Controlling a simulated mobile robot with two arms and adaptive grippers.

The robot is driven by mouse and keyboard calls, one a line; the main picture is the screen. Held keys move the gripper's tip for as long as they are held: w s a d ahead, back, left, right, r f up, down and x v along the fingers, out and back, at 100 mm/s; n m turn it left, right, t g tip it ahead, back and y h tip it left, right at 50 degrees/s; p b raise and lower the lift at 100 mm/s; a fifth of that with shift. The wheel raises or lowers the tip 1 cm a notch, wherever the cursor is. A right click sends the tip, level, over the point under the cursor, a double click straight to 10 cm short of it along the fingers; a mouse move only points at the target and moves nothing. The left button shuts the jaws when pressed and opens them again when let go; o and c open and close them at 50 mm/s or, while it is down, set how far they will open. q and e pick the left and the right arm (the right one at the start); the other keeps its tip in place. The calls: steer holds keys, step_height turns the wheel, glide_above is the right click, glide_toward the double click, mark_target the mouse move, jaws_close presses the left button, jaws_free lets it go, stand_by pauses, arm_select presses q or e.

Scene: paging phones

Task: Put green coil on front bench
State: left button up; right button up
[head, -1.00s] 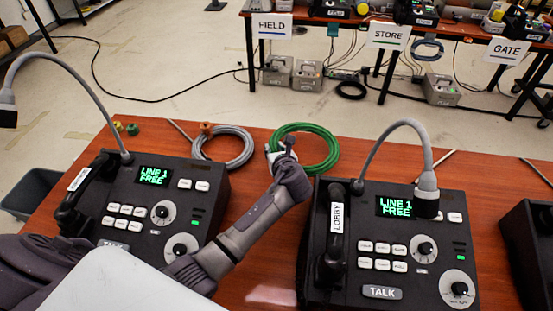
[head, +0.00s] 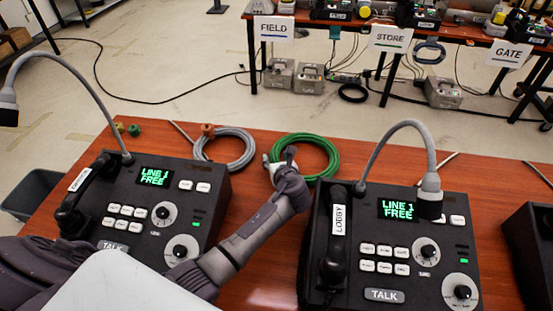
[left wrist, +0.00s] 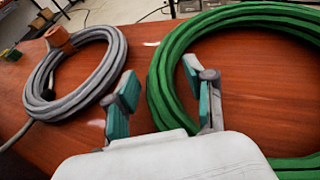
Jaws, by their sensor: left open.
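The green coil (head: 331,148) lies flat on the red-brown front bench (head: 262,268), between the two phone consoles and toward the far edge. It also shows large in the left wrist view (left wrist: 166,62). My left gripper (head: 273,158) is at the coil's left side in the head view. In the left wrist view its two fingers (left wrist: 165,98) with green pads are apart. One finger is inside the ring and the other outside, with the coil's left strands running between or just beyond them; contact cannot be told. My right gripper is not in view.
A grey coil (head: 246,150) lies left of the green one, with an orange-brown piece (head: 208,130) by it. The left phone console (head: 150,205) and LOBBY console (head: 385,250) with gooseneck microphones flank my arm. Another bench (head: 470,32) with FIELD, STORE and GATE signs stands behind.

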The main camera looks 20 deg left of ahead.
arm_select(q)
steer(key=v, duration=0.7)
steer(key=shift+s+d+r+p, duration=0.1)
steer(key=shift+s+d+p, duration=0.1)
steer(key=shift+p, duration=0.1)
